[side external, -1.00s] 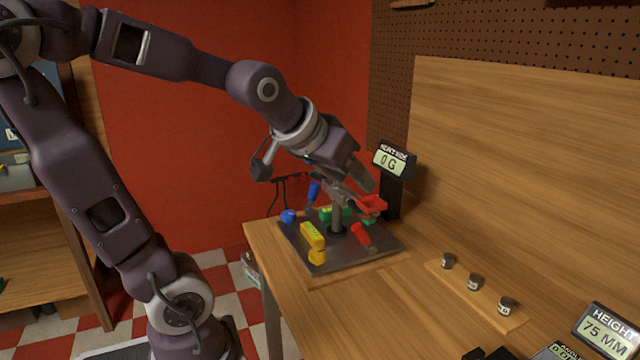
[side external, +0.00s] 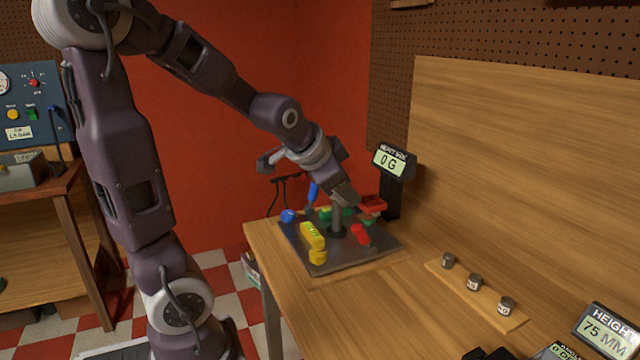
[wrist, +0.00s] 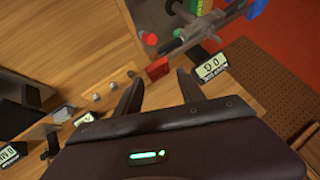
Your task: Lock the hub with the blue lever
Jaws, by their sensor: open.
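The blue lever (side external: 313,192) stands up at the back of the dark square plate (side external: 300,258), left of the grey hub post (side external: 337,217). In the wrist view a blue part (wrist: 257,8), probably the lever, shows at the top edge, partly cut off. My gripper (side external: 346,201) points down near the top of the post, to the right of the blue lever and apart from it. In the wrist view the two fingers of my gripper (wrist: 160,77) are spread with nothing held. The post's top is partly hidden behind my gripper in the side view.
The plate also carries a yellow block (side external: 312,236), a red handle (side external: 361,235), a blue knob (side external: 288,215) and green parts. Small weights (side external: 474,283) sit on a wooden strip at right.

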